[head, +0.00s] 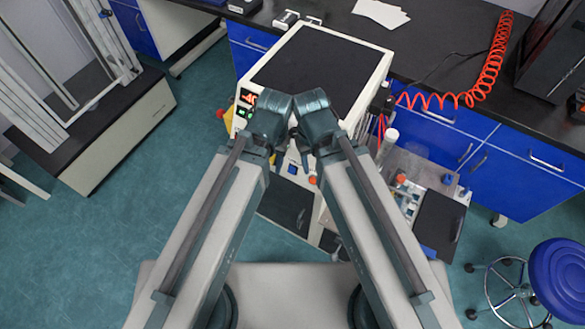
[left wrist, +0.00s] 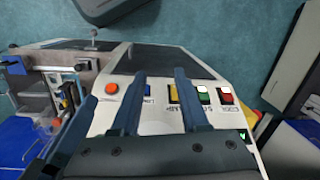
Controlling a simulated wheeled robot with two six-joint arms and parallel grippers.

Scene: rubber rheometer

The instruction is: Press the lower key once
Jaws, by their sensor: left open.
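The rheometer's white front panel (left wrist: 160,118) lies just beyond my left gripper (left wrist: 158,75) in the left wrist view. The gripper's dark fingers are apart with nothing between them. A blue key (left wrist: 148,90) shows between the fingers. Yellow (left wrist: 173,93), green-and-white (left wrist: 203,95) and red (left wrist: 226,95) keys sit to the right. An orange-red knob (left wrist: 111,88) is to the left. I cannot tell which is the lower key, or whether a fingertip touches the panel. In the head view the rheometer (head: 320,68) stands behind my two arms, whose ends hide much of its front. My right gripper is hidden.
A metal fixture with hoses and a dark plate (head: 440,222) stands right of the rheometer. A coiled red hose (head: 470,97) lies on the dark bench. A blue stool (head: 558,278) is at lower right. Open floor (head: 160,200) lies to the left.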

